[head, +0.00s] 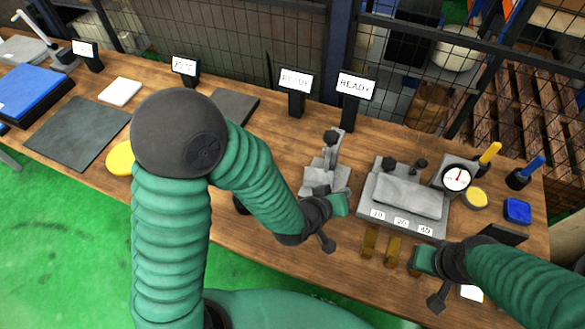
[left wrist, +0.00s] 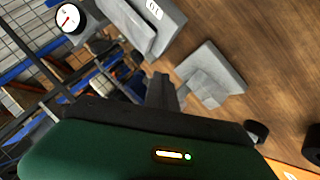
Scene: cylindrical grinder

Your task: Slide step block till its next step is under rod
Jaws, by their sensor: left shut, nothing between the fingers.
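A small grey stepped block (head: 318,178) stands on the bench near the middle of the head view. A grey upright piece with a dark knob (head: 332,145) rises at its back; I cannot tell clearly whether it is the rod or which step lies under it. My left gripper (head: 342,204) is shut and empty, close to the block's front right side. In the left wrist view the stepped grey piece (left wrist: 208,78) lies just right of the dark fingers (left wrist: 162,92); contact is unclear. My right gripper (head: 424,259) is at the bench front; its finger opening is unclear.
A grey fixture marked with numbers (head: 382,212) stands to the right, with a dial gauge (head: 456,178) beside it. Brass pieces (head: 392,248) lie before it. READY signs (head: 356,87) stand behind.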

